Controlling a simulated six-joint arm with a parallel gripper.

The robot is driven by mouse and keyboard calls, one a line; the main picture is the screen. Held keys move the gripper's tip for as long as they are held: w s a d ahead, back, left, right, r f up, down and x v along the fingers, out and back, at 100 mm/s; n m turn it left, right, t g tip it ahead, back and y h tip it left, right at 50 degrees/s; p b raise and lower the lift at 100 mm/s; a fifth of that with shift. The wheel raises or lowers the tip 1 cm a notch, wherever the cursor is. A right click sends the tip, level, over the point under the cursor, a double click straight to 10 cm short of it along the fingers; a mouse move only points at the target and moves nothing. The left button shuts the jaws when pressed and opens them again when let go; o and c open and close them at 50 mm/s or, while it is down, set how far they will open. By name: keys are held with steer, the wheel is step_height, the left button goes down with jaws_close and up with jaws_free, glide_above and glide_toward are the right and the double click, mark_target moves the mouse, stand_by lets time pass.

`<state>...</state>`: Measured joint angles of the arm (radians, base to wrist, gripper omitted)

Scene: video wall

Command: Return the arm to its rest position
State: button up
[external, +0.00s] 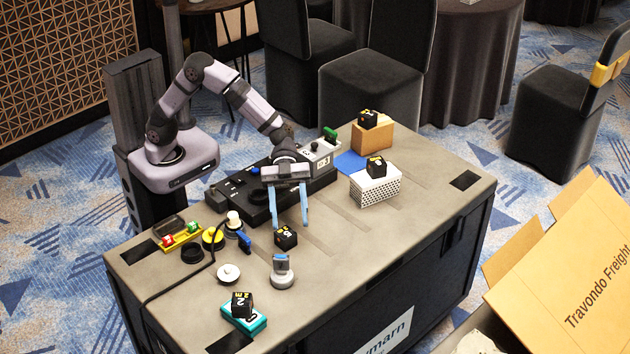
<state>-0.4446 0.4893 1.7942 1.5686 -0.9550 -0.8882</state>
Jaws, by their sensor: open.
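My arm (238,92) rises from its base at the left rear of the table and bends forward and down over the table. My gripper (290,223) points down with its two blue fingers apart, open and empty. A black cube with yellow marks (286,239) is just below and in front of the fingertips. I cannot tell whether the fingertips clear its top.
The table (420,210) is clear at right front. A black box (256,192) lies behind the gripper. Black cubes sit on a brown box (371,138), a white perforated box (375,191) and a teal block (245,321). A grey round device (282,277) stands in front.

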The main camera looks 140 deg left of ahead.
steer(key=s+a+r+n+y+p, duration=0.4)
steer(key=s+r+n+y+p, duration=0.15)
steer(key=r+y+p, duration=0.35)
steer(key=s+d+g+p, duration=0.2)
steer(key=s+g+p, duration=0.1)
steer(key=s, duration=0.6)
steer(key=s+d+f+n+g+p, duration=0.1)
steer(key=s+d+g+p, duration=0.2)
steer(key=s, duration=0.7)
steer(key=s+d+n+g+h+p, duration=0.1)
steer(key=s+d+g+p, duration=0.2)
steer(key=s, duration=0.7)
steer(key=shift+s+d+f+g+p, duration=0.25)
steer(key=shift+f+g+p, duration=0.15)
steer(key=shift+g+p, duration=0.55)
steer(key=shift+n, duration=0.25)
